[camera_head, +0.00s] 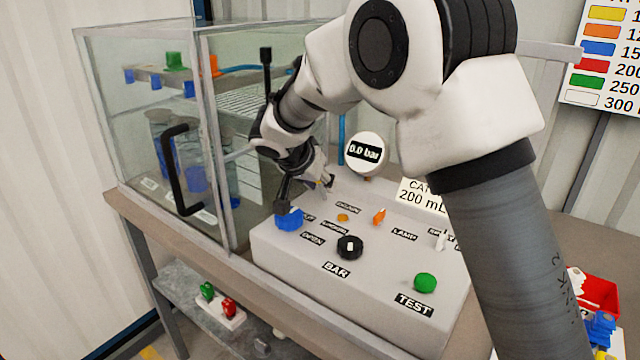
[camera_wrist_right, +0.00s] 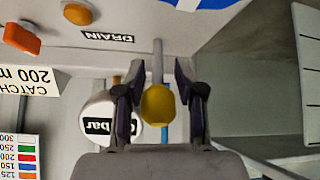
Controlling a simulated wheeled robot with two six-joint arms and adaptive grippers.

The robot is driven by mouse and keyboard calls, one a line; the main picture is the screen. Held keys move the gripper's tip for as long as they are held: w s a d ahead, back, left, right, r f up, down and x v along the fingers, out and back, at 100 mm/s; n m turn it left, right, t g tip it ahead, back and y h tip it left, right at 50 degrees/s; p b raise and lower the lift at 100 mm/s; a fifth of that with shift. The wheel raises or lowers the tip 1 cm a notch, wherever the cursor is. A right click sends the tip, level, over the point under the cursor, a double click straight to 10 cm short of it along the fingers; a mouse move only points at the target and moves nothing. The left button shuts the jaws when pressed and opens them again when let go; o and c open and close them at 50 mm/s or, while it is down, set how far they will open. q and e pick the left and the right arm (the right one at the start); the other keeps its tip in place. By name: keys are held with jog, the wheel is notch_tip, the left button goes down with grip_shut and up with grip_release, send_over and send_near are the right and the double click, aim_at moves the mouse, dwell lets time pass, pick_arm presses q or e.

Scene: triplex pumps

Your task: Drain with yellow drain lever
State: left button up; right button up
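The yellow drain lever (camera_wrist_right: 157,105) shows in the wrist view as a rounded yellow knob on a grey stem. It is between the two dark fingers of my right gripper (camera_wrist_right: 158,98), with a visible gap on each side. The fingers look open around it, not pressed on it. In the head view my right gripper (camera_head: 322,184) is at the back left of the grey control panel (camera_head: 300,258), beside the glass enclosure. The lever is mostly hidden there. The DRAIN label (camera_wrist_right: 107,37) is near the lever. My left gripper is not in view.
The gauge (camera_head: 364,153) reads 0.0 bar. The panel carries a blue knob (camera_head: 289,220), a black BAR knob (camera_head: 350,247), an orange lever (camera_head: 379,216) and a green TEST button (camera_head: 425,283). The glass enclosure (camera_head: 150,120) stands close on the left.

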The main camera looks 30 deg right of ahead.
jog(key=v, duration=1.2)
